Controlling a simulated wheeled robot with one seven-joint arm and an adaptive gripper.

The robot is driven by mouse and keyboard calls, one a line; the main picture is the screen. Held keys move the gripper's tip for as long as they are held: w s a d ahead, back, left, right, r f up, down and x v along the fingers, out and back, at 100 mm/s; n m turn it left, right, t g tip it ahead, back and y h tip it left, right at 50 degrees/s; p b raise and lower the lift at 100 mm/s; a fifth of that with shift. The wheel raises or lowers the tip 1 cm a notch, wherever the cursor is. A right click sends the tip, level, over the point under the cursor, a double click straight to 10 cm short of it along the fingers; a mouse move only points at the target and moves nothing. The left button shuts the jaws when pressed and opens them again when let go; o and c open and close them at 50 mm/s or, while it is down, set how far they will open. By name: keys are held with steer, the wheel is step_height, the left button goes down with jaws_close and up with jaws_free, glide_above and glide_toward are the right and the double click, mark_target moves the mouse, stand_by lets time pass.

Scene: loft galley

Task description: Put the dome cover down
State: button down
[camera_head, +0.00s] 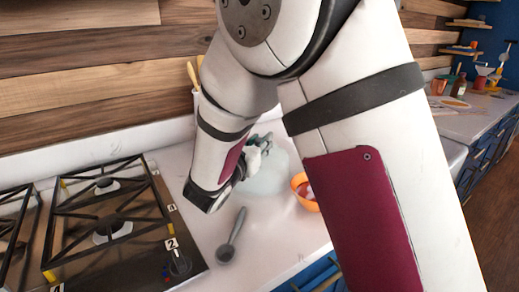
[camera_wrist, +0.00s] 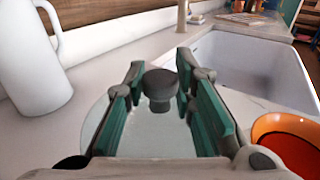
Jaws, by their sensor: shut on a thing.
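The dome cover (camera_head: 268,180) is a pale, see-through dome with a dark grey knob (camera_wrist: 160,84) on top. In the head view it shows partly behind my arm, on or just above the white counter; I cannot tell whether its rim touches. My gripper (camera_wrist: 160,75) is shut on the knob, with a green-padded finger on each side, and the clear dome spreads out below. In the head view my gripper (camera_head: 258,146) is mostly hidden by my arm.
An orange bowl (camera_head: 301,203) stands close to the right of the dome. A grey ladle (camera_head: 231,238) lies in front, with the gas hob (camera_head: 110,228) to the left. The wrist view shows a white pitcher (camera_wrist: 32,60) at left and a sink (camera_wrist: 262,72) behind right.

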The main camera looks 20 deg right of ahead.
steer(key=shift+f, duration=0.8)
steer(key=shift+f, duration=0.1)
steer(key=shift+f, duration=0.15)
steer(key=c, duration=1.3)
jaws_free()
steer(key=shift+c, duration=0.2)
steer(key=shift+r, duration=0.3)
steer(key=v, duration=1.2)
